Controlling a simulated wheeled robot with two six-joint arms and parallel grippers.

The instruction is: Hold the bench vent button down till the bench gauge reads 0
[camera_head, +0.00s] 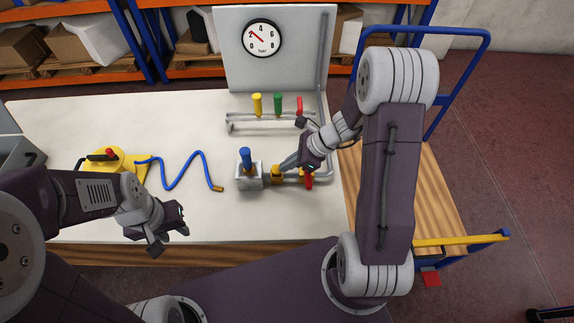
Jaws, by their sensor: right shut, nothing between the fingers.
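The round bench gauge (261,38) is on the grey upright panel; its red needle points up and left, near the 2. My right gripper (288,163) is shut and empty, low over the pipework on the bench. Its tips are close to a small yellow-brass part (277,174) on the pipe, just right of a grey block with a blue-topped post (245,158). I cannot tell whether the tips touch that part, nor for sure which part is the vent button. My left gripper (171,226) looks open and empty over the front of the bench, left of the pipework.
Yellow, green and red valve handles (278,104) stand on a pipe behind. A blue hose (185,165) runs from a yellow device (105,160) across the white bench top (165,115). A blue-railed wooden cart (430,190) stands right.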

